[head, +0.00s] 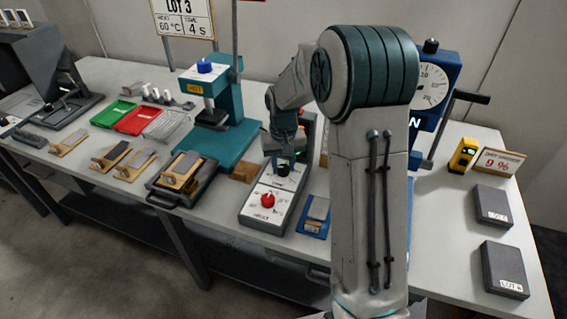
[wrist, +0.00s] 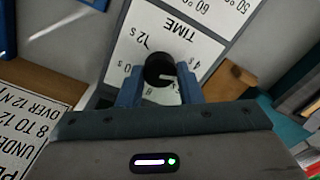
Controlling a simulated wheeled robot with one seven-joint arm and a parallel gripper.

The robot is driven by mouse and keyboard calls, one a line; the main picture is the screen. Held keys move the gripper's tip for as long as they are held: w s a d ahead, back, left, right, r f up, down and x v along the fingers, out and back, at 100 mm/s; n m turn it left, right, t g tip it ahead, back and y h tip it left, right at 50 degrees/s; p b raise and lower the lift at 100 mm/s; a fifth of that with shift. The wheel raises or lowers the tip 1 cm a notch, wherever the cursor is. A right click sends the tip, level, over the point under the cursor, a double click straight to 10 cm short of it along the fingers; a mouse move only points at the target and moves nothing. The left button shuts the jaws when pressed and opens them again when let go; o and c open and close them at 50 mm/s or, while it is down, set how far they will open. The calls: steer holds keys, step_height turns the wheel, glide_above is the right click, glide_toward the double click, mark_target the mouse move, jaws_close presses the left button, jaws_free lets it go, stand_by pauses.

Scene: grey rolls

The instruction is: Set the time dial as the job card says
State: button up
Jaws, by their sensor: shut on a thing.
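The job card (head: 183,27) stands at the back and reads LOT 3, heat 60 °C, time 4 s. The time dial is a black knob (head: 283,170) on the far part of the control box's white face. In the wrist view the knob (wrist: 158,68) sits below the word TIME, with 12 s at its left and 4 s at its right. Its white pointer mark points right, roughly towards the 4 s side; the exact setting is unclear. My gripper (wrist: 160,88) is shut on the knob, one blue finger on each side. It also shows in the head view (head: 286,156).
A red knob (head: 267,200) is on the same box (head: 262,225), nearer the front. A teal press (head: 215,100) stands behind left, and a black tray (head: 182,180) lies left. My arm hides part of the bench.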

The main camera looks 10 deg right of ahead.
mark_target(283, 167)
steer(key=shift+n, duration=1.1)
steer(key=o, duration=1)
steer(key=shift+c, duration=0.2)
step_height(283, 167, up, 14)
steer(key=s+m+t+p, duration=0.1)
steer(key=s+m+t, duration=0.1)
steer(key=s, duration=2.3)
steer(key=shift+f+t+p, duration=0.2)
steer(key=shift+t+p, duration=0.1)
steer(key=shift+t, duration=0.1)
